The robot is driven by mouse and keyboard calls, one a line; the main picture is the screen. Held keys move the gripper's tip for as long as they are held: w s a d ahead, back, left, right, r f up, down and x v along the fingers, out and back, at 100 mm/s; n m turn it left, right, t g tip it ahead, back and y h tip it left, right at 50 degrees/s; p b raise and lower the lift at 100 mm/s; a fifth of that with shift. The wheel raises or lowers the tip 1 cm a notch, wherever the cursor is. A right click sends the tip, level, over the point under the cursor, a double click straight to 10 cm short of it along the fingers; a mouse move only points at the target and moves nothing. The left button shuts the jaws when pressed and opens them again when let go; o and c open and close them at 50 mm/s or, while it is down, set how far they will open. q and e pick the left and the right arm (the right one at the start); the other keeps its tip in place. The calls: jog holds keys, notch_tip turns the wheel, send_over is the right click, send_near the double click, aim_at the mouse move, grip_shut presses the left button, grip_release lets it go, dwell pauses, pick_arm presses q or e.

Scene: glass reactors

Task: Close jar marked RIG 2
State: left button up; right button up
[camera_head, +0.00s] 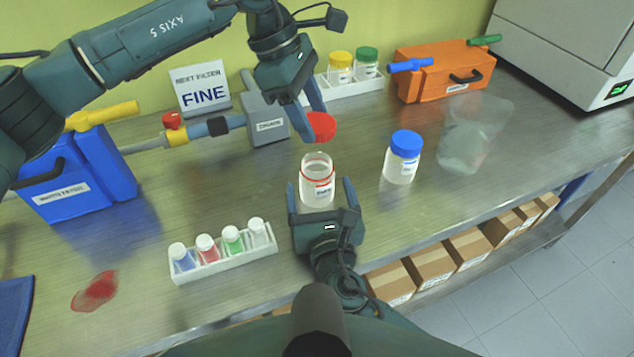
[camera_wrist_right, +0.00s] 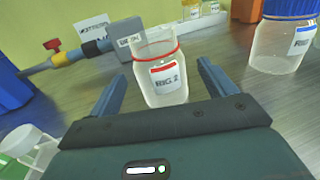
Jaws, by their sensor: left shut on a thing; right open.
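The jar marked RIG 2 (camera_head: 317,183) stands upright and uncapped on the bench, clear with a red ring at its neck. Its label reads RIG 2 in the right wrist view (camera_wrist_right: 165,80). My left gripper (camera_head: 318,122) is shut on a red lid (camera_head: 319,127) and holds it above the jar's open mouth, apart from it. My right gripper (camera_head: 322,190) is open, with one finger on each side of the jar; its fingers (camera_wrist_right: 160,85) also flank the jar in the wrist view.
A blue-capped jar (camera_head: 402,157) stands to the right. A white rack (camera_head: 225,265) of small vials sits at the front left. Behind are a grey box (camera_head: 265,120), a FINE sign (camera_head: 203,90) and an orange box (camera_head: 443,72). A red spill (camera_head: 95,291) lies at the left.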

aim_at(315, 168)
jog(key=shift+w+a, duration=0.15)
jog(key=shift+w, duration=0.8)
jog(key=shift+w+a, duration=0.15)
jog(key=shift+w, duration=0.75)
jog(key=c, duration=1.4)
pick_arm(q)
jog(key=shift+f, duration=2.5)
pick_arm(e)
jog(key=shift+c, duration=0.2)
pick_arm(q)
jog(key=shift+f, duration=0.9)
jog(key=shift+f, duration=0.55)
